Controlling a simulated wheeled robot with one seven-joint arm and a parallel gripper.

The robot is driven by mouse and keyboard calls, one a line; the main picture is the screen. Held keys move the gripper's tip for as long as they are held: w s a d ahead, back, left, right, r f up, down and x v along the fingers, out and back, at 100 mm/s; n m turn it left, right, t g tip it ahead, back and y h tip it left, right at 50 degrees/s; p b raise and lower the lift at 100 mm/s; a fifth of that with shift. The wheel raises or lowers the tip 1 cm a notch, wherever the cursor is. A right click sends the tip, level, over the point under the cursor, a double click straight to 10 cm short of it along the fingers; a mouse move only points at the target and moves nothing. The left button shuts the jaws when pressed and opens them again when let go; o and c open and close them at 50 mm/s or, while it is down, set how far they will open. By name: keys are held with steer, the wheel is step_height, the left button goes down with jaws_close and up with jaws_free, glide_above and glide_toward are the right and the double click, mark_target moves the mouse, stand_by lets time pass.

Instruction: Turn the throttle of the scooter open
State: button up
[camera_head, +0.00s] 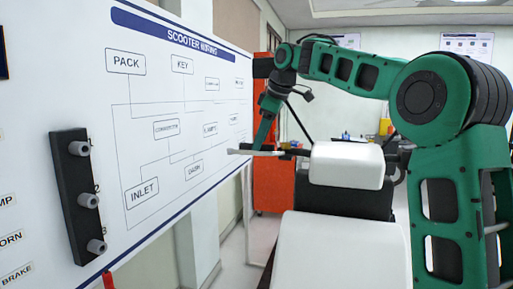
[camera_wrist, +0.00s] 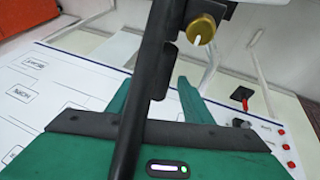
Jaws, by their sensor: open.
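The scooter (camera_head: 345,165), with white and black body parts, stands at the middle of the head view. A thin pale bar (camera_head: 255,152) sticks out to its left at handlebar height. My gripper (camera_head: 259,146) points down at this bar from above; contact cannot be told. In the wrist view, my gripper (camera_wrist: 155,82) has its two green fingers apart. A dark bar (camera_wrist: 152,62) runs lengthwise across the view, in front of my gripper's palm and between the fingers as seen. I cannot tell for sure which part is the throttle.
A white wiring board (camera_head: 185,110) stands along the left, with a black strip of grey knobs (camera_head: 88,200). An orange cabinet (camera_head: 272,185) stands behind.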

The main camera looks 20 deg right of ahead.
steer(key=shift+x, duration=1.2)
steer(key=shift+c, duration=0.7)
